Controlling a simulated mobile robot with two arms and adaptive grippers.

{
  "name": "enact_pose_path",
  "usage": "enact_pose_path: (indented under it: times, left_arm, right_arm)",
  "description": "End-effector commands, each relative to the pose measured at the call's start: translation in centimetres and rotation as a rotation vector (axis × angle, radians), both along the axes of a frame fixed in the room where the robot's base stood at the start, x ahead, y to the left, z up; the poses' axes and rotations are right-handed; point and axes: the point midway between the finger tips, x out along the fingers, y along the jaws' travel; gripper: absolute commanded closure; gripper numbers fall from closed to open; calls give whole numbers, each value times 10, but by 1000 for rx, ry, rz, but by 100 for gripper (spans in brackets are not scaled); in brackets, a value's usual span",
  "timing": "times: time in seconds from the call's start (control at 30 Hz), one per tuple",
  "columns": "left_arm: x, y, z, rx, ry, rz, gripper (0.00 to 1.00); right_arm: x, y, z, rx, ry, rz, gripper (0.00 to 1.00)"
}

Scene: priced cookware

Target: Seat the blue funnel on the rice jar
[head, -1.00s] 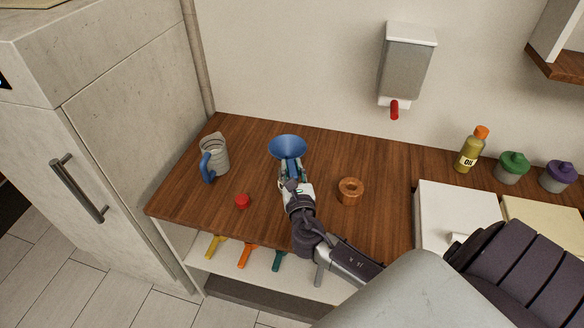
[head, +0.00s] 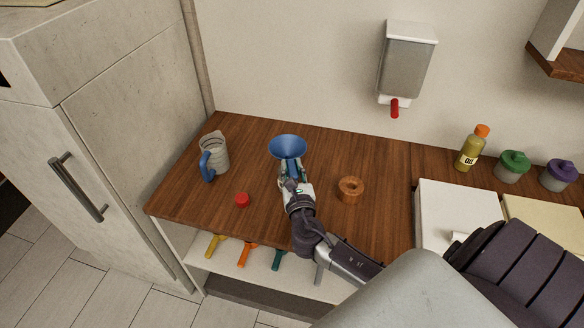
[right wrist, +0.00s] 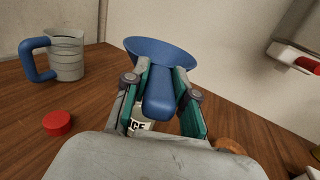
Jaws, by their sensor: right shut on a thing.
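The blue funnel (head: 288,147) is wide side up at the middle of the counter and also shows in the right wrist view (right wrist: 160,53). My right gripper (head: 291,172) is shut on its thick blue handle, between the teal-lined fingers in the right wrist view. The rice jar (right wrist: 138,126) shows there only as a pale piece with part of its label, below the funnel and behind the fingers. My gripper hides the jar in the head view. I cannot tell whether the funnel touches the jar. My left gripper is not in view.
A measuring jug (head: 217,153) with a blue handle and a red lid (head: 242,200) stand to the left. A brown ring (head: 350,189) lies to the right. A dispenser (head: 407,62) with a red lever hangs on the wall. The counter behind the funnel is clear.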

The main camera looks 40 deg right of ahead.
Motion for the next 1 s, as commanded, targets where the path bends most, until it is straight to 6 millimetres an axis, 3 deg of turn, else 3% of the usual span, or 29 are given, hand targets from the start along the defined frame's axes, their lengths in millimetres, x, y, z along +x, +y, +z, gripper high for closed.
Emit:
enact_pose_path:
  times: [0.73, 0.77, 0.9, 1.0]
  left_arm:
    - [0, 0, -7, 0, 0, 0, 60]
    - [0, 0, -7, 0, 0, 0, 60]
    - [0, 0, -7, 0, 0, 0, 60]
    - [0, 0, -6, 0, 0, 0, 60]
  right_arm:
    - [0, 0, -10, 3, 3, 1, 100]
    - [0, 1, -10, 2, 4, 1, 69]
    - [0, 0, -10, 2, 2, 0, 46]
    - [0, 0, -9, 2, 1, 0, 45]
